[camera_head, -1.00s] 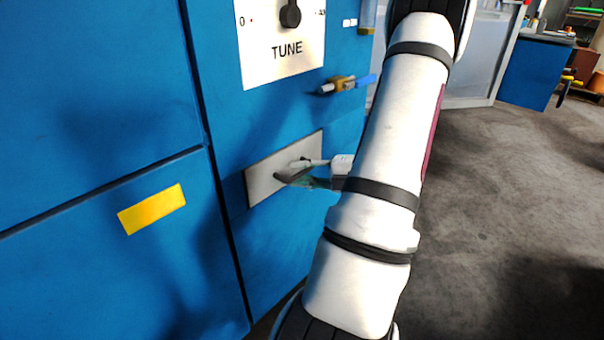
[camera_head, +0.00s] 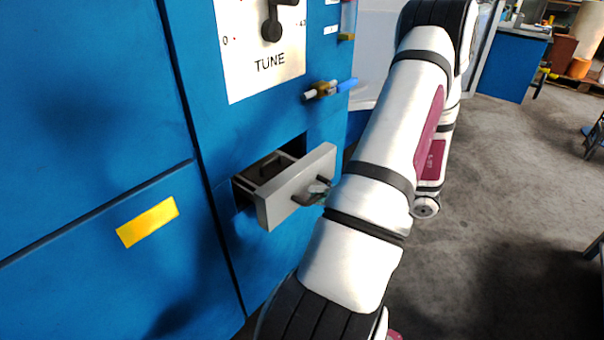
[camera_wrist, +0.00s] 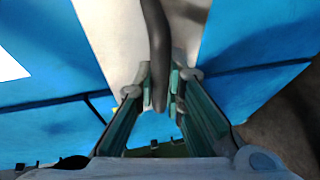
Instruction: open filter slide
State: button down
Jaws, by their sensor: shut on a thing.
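The filter slide (camera_head: 285,198) is a grey-fronted drawer in the blue cabinet, and it stands pulled out from its opening. A dark object lies inside it, partly hidden by the front. Its dark bar handle (camera_wrist: 158,45) runs between my fingers in the wrist view. My gripper (camera_wrist: 162,90) has green-lined fingers closed around the handle at the slide's front. In the head view my gripper (camera_head: 318,192) is mostly hidden behind my arm.
Above the slide is a valve with a blue lever (camera_head: 346,85), and above that a white TUNE panel (camera_head: 262,45) with a dark knob. A yellow label (camera_head: 147,222) is on the cabinet at left. Open grey floor (camera_head: 510,190) lies to the right.

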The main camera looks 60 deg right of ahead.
jog(key=s+a+p, duration=0.1)
jog(key=s+p, duration=0.1)
jog(key=s, duration=0.5)
jog(key=shift+a, duration=0.35)
jog(key=shift+s, duration=0.1)
jog(key=c, duration=1.7)
grip_release()
jog(key=shift+o, duration=0.2)
jog(key=v, duration=1.2)
